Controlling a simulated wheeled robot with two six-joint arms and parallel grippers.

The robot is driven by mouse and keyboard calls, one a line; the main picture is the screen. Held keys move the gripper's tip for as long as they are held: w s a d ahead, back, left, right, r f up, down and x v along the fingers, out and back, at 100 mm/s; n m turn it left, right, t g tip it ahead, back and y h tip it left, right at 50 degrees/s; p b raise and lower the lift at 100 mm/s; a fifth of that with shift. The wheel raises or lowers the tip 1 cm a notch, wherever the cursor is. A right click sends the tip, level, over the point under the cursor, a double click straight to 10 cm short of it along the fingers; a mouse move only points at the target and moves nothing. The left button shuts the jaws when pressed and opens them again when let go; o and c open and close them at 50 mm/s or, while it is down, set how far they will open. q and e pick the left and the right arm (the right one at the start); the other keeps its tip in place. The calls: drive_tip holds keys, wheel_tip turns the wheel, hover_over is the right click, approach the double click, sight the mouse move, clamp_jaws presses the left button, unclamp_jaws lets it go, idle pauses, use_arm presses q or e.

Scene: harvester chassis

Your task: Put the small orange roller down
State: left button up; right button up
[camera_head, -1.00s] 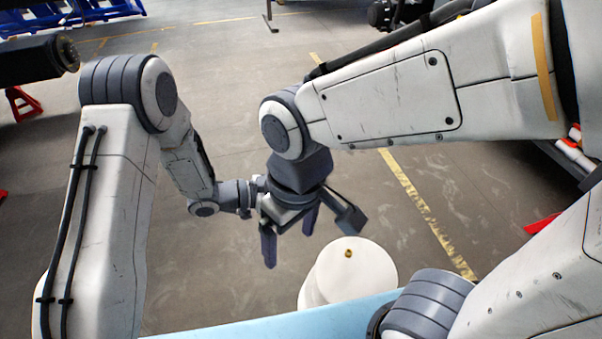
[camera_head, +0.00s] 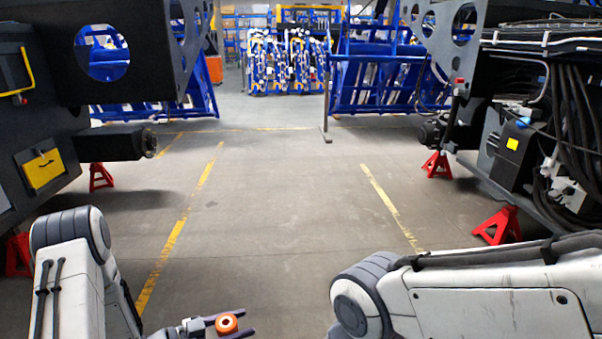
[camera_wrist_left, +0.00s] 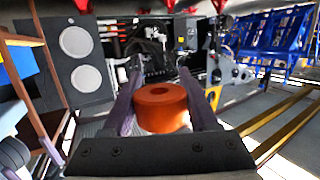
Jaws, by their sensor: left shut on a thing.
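Nothing shows directly beneath the roller except floor in the head view. My right arm comes in at the lower right, and its gripper is out of the frame.
Dark chassis parts stand left (camera_head: 120,142) and right (camera_head: 510,150) on red jack stands (camera_head: 437,165). Blue racks (camera_head: 385,80) stand at the back. The grey floor (camera_head: 290,200) between the yellow lines is clear. Black cables (camera_head: 580,110) hang at the right.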

sight(221, 330)
use_arm(q)
drive_tip(key=a, duration=0.1)
drive_tip(key=a+t, duration=0.1)
drive_tip(key=s+a+n, duration=0.1)
drive_tip(key=shift+s+a+f+t+y, duration=0.1)
drive_tip(key=shift+a+f+t+y, duration=0.2)
drive_tip(key=shift+y, duration=0.1)
drive_tip(key=shift+d+r+n+t+y, duration=0.15)
drive_tip(key=shift+d+n+t+y, duration=0.25)
drive_tip(key=shift+n+t+y, duration=0.7)
drive_tip(key=shift+n+y, duration=0.1)
drive_tip(key=shift+n, duration=0.1)
drive_tip(key=shift+a+f+n+t+y, duration=0.15)
drive_tip(key=shift+a+n+t+y, duration=0.1)
drive_tip(key=shift+n+t+y, duration=0.4)
drive_tip(key=shift+a+f+n+t+y, duration=0.1)
drive_tip(key=shift+a+n+t+y, duration=0.15)
drive_tip(key=shift+n+t+y, duration=0.35)
drive_tip(key=shift+g, duration=0.25)
